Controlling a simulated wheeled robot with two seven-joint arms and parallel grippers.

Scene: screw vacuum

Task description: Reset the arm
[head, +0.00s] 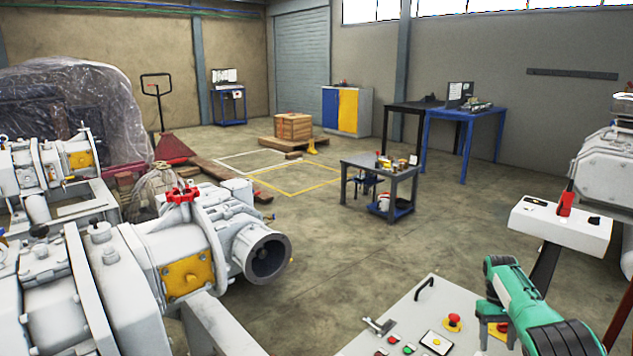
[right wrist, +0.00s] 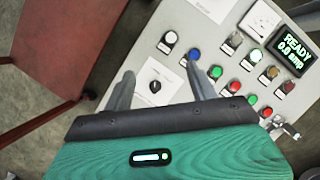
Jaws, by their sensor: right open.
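My right arm (head: 525,305), green and dark grey, reaches in at the lower right of the head view, over the light grey control panel (head: 405,315). In the right wrist view my right gripper (right wrist: 161,84) is open, its two grey fingers apart with nothing held. Several coloured buttons, including a blue one (right wrist: 194,54) and a green one (right wrist: 215,72), lie beyond. A display (right wrist: 293,48) reads "READY 0.0 amp". My left gripper is not in view.
A grey vacuum pump (head: 205,240) with a red valve handle stands on the left. The panel carries a red emergency button (head: 453,320) on yellow. A white control box (head: 560,222) stands at the right. A small grey cart (head: 375,165) stands beyond open concrete floor.

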